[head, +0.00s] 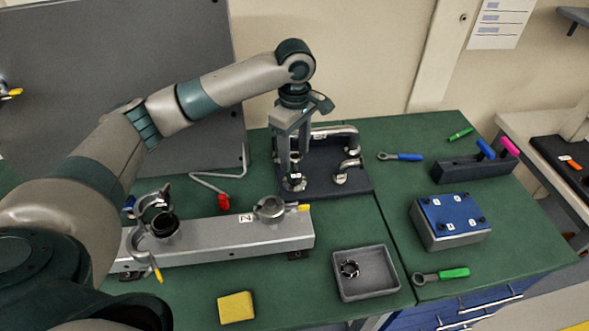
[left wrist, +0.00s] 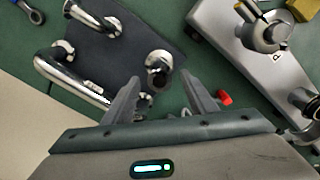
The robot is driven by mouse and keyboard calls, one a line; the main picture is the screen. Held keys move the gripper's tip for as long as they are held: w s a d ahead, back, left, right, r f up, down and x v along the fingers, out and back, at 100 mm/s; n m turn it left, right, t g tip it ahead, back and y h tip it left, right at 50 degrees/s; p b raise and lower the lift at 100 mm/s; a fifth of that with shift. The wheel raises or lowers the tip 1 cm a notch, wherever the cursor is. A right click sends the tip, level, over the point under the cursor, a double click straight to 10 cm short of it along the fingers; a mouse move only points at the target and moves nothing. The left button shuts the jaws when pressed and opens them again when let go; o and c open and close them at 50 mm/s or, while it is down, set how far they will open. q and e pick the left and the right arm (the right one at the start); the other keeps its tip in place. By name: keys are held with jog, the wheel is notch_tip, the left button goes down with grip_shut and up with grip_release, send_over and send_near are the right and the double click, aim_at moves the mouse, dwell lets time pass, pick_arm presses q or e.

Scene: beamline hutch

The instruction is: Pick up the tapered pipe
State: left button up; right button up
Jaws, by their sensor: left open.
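A short, shiny metal pipe piece (head: 294,183), apparently the tapered pipe, stands on a dark board (head: 355,186). Its round flanged end (left wrist: 158,62) faces up in the left wrist view; its taper is hard to make out. My left gripper (head: 293,165) points down over this piece. Its open fingers (left wrist: 160,80) are on either side of the piece's near side in the left wrist view, with nothing visibly gripped. I cannot tell whether they touch it. My right gripper is not in view.
Two bent pipes, one long (left wrist: 75,80) and one shorter (head: 348,168), share the board. A metal rail with clamps (head: 225,240) lies in front. A grey tray (head: 365,287), yellow block (head: 236,307) and blue-topped box (head: 450,218) stand around. A red-handled tool (head: 223,201) lies left.

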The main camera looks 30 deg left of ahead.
aim_at(294, 166)
pick_arm(q)
jog(key=shift+f, duration=0.4)
jog(key=shift+a+f+p, duration=0.1)
jog(key=shift+f+p, duration=0.45)
jog(key=shift+f, duration=0.05)
notch_tip(294, 166, down, 3)
jog(key=shift+a+f+p, duration=0.1)
jog(key=shift+p, duration=0.55)
jog(key=shift+f, duration=0.4)
jog(key=c, duration=1.3)
jog(key=shift+o, duration=0.2)
jog(key=shift+w+r, duration=0.1)
jog(key=shift+r, duration=0.05)
